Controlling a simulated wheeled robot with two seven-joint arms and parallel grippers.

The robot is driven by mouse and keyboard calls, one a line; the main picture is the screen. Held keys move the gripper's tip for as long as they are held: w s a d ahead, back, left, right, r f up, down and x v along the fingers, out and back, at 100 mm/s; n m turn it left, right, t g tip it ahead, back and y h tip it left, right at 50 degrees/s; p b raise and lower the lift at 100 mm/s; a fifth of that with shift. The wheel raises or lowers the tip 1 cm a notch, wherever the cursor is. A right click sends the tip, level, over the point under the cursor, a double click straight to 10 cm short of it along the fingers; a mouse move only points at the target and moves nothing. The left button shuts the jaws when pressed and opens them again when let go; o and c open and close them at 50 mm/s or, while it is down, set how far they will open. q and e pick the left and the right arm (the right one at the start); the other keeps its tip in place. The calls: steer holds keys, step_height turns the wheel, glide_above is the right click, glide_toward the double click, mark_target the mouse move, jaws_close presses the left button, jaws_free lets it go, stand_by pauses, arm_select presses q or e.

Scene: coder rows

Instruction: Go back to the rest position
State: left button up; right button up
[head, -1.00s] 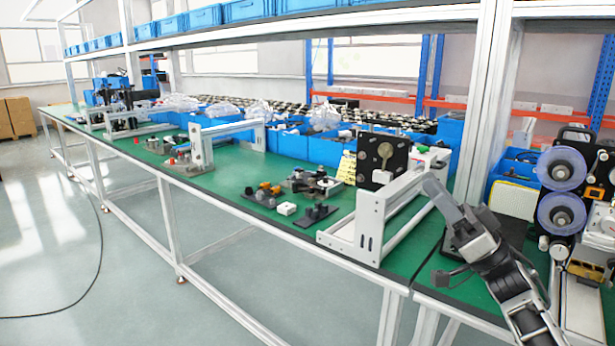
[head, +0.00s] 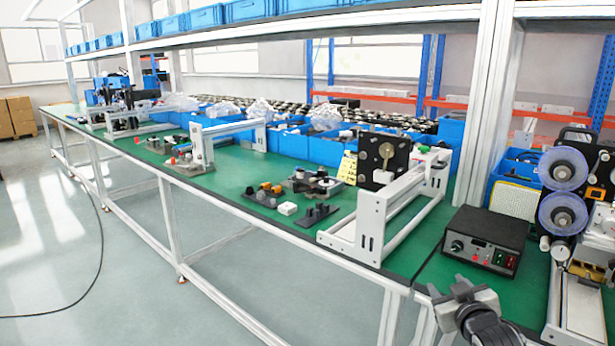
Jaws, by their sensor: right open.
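My right gripper (head: 460,296) shows at the bottom right of the head view, low at the front edge of the green-topped bench (head: 430,272). Its jaws are open, and I see nothing held between them. It is just in front of a black control box (head: 486,240) with a knob and lit display, apart from it as far as I can tell. My left gripper is not in view.
A white metal frame fixture (head: 372,228) stands left of the control box. A label machine with two blue reels (head: 563,191) stands at the right. Small black, orange and white parts (head: 287,209) lie mid-bench. Blue bins (head: 326,150) line the back. Open floor (head: 110,260) lies at left.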

steer(key=s+a+f+g+y, duration=0.2)
steer(key=s+a+f, duration=0.5)
steer(key=s+f, duration=0.55)
steer(key=s+a+f+g, duration=0.1)
steer(key=s+a, duration=0.3)
steer(key=s, duration=0.6)
steer(key=s+a+f+g+y, duration=0.1)
steer(key=s+a+f+g, duration=0.1)
steer(key=s, duration=0.8)
steer(key=shift+a+f+m+y, duration=0.3)
steer(key=shift+a+f, duration=0.35)
steer(key=shift+a, duration=0.3)
